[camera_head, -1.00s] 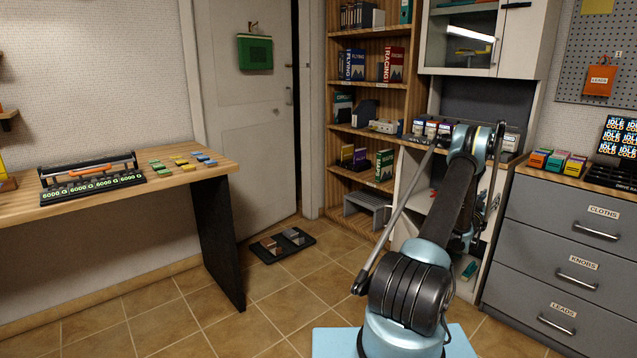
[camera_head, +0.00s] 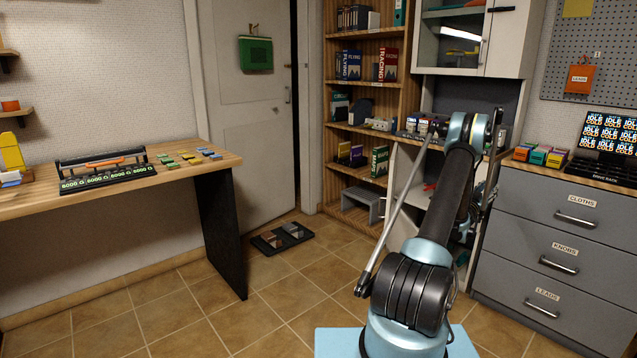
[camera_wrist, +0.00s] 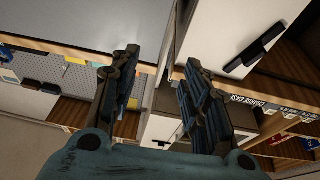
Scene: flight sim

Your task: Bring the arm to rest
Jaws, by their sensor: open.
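My arm stands on its pale blue base in the head view, raised and folded, with its upper link leaning up to the right toward the shelves. The gripper end is hidden behind the arm there. In the wrist view my gripper (camera_wrist: 160,80) is open, its two dark fingers spread well apart. Nothing is held between the fingers. Beyond them are a white cabinet front (camera_wrist: 225,40) with a dark handle and wooden shelves.
A wooden workbench (camera_head: 215,164) stands at the left and a grey drawer unit (camera_head: 560,235) at the right. A bookshelf (camera_head: 357,130) is at the back. A dark floor tray (camera_head: 267,246) lies near the door. The tiled floor (camera_head: 190,310) is clear at front left.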

